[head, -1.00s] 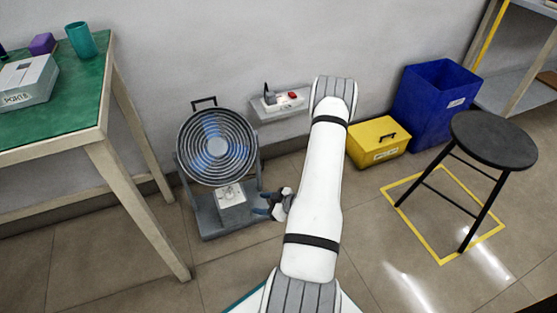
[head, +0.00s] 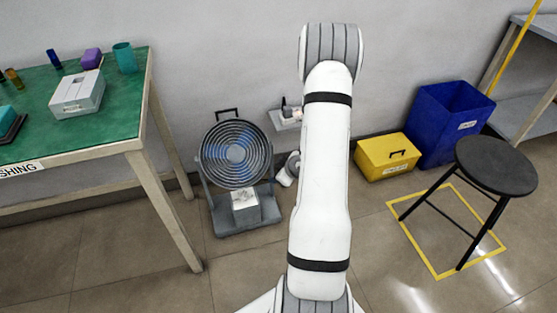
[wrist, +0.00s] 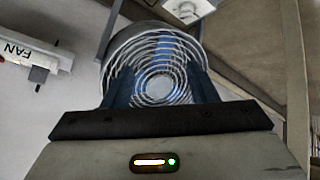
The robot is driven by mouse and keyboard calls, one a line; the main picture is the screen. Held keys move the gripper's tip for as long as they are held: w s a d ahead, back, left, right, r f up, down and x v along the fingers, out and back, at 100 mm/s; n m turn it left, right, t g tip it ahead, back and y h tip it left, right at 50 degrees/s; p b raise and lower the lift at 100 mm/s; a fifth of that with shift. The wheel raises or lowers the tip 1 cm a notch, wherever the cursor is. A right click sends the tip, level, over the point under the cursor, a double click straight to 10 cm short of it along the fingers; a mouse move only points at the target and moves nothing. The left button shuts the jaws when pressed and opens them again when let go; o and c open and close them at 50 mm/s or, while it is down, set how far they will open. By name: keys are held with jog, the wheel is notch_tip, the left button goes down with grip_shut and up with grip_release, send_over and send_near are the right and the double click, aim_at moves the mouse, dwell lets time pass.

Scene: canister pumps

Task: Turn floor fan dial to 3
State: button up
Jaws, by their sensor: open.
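The floor fan (head: 235,153) stands on the floor by the wall, with a round wire grille and a grey base. A pale control box (head: 245,207) sits on the base below the grille; the dial setting is too small to read. In the wrist view the fan grille (wrist: 158,75) appears ahead, and the pale box with a round dial (wrist: 184,9) shows at the top edge. My gripper (wrist: 160,88) is open and empty, its two blue fingers framing the grille.
A wall shelf (head: 286,122) with a switched strip is behind, labelled FAN in the wrist view (wrist: 30,55). A green-topped table (head: 110,115) stands left. A yellow box (head: 385,160), blue bin (head: 447,122) and black stool (head: 496,167) are right. Floor before the fan is clear.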

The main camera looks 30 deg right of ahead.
jog(key=shift+w+r+h+p, duration=0.2)
jog(key=shift+r+h+p, duration=0.25)
jog(key=shift+r, duration=1.3)
